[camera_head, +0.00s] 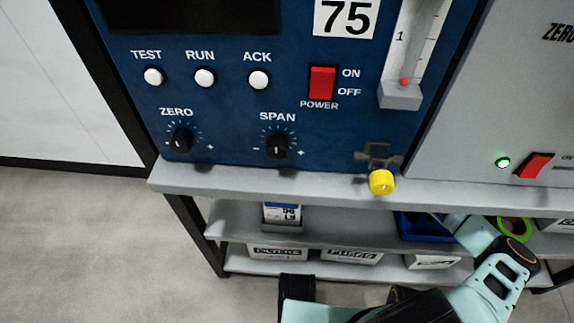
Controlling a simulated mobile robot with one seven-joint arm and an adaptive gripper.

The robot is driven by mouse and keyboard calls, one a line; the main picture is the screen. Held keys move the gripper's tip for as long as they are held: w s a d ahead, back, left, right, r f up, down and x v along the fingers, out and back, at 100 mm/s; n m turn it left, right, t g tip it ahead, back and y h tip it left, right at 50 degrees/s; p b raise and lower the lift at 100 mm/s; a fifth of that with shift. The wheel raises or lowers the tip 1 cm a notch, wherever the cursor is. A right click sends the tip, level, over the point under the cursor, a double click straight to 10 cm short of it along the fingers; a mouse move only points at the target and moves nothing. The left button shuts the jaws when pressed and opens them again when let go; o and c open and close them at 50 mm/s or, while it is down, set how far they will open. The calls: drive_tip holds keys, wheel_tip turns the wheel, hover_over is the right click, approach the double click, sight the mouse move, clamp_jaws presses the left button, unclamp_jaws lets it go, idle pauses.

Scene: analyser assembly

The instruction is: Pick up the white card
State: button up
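I cannot make out a loose white card for certain. A white rectangular plate marked 75 (345,17) is on the front of the blue analyser panel, at the top and partly cut off by the frame. A small item with a white printed face (283,211) stands on the upper shelf below the analyser. My teal and black arm reaches in at the bottom right, in front of the shelves. The fingers of my gripper do not show.
The blue panel (225,107) has white buttons, knobs and a red power switch (322,82). A yellow knob (382,182) sticks out at the bench's front edge (270,187). Labelled boxes (277,253) and a blue bin (424,228) fill the shelves. The floor at left is clear.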

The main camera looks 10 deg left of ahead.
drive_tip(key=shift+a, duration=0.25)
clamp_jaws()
